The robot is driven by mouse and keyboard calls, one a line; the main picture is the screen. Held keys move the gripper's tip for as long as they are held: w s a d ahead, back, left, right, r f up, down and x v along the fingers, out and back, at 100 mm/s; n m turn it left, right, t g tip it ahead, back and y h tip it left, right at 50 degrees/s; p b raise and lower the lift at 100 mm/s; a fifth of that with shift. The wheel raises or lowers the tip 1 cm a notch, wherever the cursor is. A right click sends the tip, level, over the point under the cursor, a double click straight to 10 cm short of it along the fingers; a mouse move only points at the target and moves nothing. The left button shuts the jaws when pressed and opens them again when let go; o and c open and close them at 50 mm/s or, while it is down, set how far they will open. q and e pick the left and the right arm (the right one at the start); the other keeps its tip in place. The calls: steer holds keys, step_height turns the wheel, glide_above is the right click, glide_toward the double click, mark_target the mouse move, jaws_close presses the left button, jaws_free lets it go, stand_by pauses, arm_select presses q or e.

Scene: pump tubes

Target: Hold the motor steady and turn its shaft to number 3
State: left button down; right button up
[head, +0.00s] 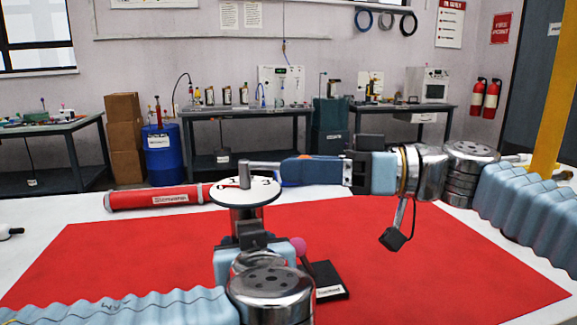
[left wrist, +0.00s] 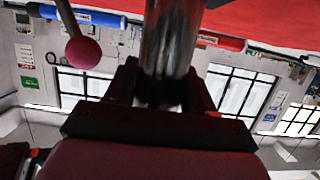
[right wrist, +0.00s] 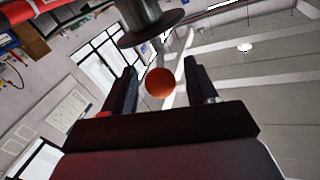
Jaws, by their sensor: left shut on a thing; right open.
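The motor is a silver upright cylinder (head: 246,220) with a white numbered dial (head: 258,192) on top. A grey shaft handle (head: 264,167) runs from above the dial toward my right gripper (head: 288,169). In the right wrist view, an orange-red ball (right wrist: 160,83) shows between the open fingers, above the motor's disc (right wrist: 150,30). A pink ball (head: 296,246) shows beside the left gripper.
A red tube (head: 155,198) lies behind and left of the motor. A blue tube shows in the left wrist view (left wrist: 95,17). A dark labelled block (head: 329,281) lies on the red mat (head: 430,255), which is mostly clear on the right.

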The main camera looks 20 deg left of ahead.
steer(key=shift+s+a, duration=0.15)
steer(key=shift+a, duration=1)
jaws_close()
